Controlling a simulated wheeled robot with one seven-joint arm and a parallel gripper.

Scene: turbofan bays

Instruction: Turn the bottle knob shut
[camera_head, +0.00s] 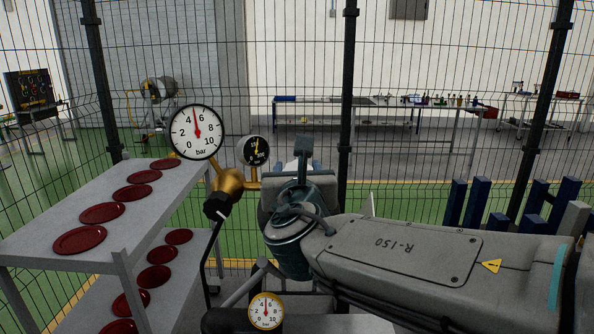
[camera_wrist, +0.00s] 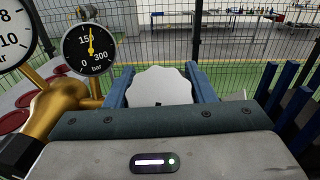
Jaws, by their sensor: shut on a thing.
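The bottle knob (camera_wrist: 158,88) is a pale grey disc with a scalloped rim, seen in the wrist view. My gripper (camera_wrist: 159,69) has its two blue fingers on either side of the knob and is shut on it. In the head view my gripper (camera_head: 303,150) is right of the brass regulator (camera_head: 229,182), and the knob is mostly hidden behind it. A black dial gauge (camera_head: 254,150) and a larger white gauge (camera_head: 196,132) are on the regulator. The black gauge's needle points nearly straight up in the wrist view (camera_wrist: 89,48). The bottle itself is hidden.
A grey two-level shelf (camera_head: 60,213) with dark red discs stands at the left. A yellow-rimmed gauge (camera_head: 266,311) is low in front. Blue posts (camera_head: 475,203) stand at the right. A wire fence (camera_head: 348,90) runs behind, with a workbench (camera_head: 375,101) beyond it.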

